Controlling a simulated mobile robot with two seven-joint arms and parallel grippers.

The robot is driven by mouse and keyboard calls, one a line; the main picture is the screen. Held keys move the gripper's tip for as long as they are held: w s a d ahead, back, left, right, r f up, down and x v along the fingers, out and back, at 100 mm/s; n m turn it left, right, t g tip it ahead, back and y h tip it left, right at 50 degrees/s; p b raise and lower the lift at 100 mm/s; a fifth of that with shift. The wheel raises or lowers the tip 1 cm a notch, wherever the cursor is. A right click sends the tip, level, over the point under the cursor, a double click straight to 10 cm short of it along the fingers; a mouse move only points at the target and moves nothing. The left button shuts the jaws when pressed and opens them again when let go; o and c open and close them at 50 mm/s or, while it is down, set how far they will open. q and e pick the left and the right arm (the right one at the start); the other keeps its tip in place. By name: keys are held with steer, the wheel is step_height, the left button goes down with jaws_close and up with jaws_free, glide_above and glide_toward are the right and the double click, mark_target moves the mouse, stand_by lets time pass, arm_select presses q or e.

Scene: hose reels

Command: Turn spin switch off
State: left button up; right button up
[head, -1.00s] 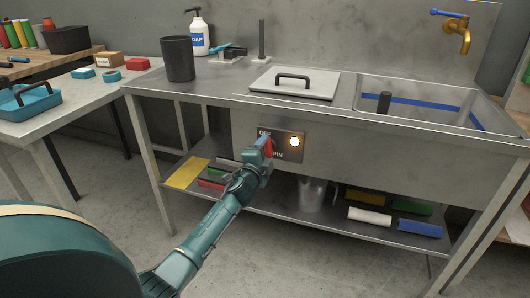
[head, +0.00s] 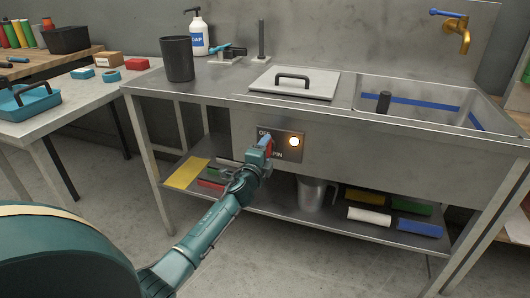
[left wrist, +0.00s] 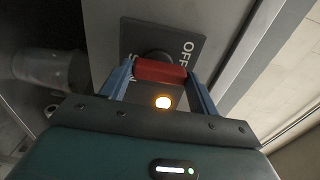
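The switch panel (head: 294,154) is on the front of the steel sink bench, with OFF lettering above and partly hidden SPIN lettering below. Its round lamp (head: 294,142) glows warm orange-white, and it is also lit in the left wrist view (left wrist: 162,102). My left gripper (head: 266,146) is at the panel's left part. In the left wrist view, its two blue fingers (left wrist: 160,76) lie at either end of the red switch handle (left wrist: 160,70) and appear to touch it. The handle lies crosswise between them, in front of a dark round knob. My right gripper is not in view.
The bench top (head: 222,87) holds a lidded section (head: 294,83) and a sink basin with a brass tap. Floor in front is clear.

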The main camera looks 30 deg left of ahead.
arm_select(q)
steer(key=o, duration=0.4)
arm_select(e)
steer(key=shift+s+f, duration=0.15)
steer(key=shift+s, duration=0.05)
arm_select(q)
steer(key=shift+o, duration=0.2)
steer(key=p+v, duration=0.2)
steer(key=v, duration=1.1)
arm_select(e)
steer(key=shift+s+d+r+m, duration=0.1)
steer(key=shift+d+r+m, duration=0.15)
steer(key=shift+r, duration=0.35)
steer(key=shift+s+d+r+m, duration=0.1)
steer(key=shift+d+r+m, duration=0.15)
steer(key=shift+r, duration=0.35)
arm_select(q)
steer(key=shift+s+d, duration=0.1)
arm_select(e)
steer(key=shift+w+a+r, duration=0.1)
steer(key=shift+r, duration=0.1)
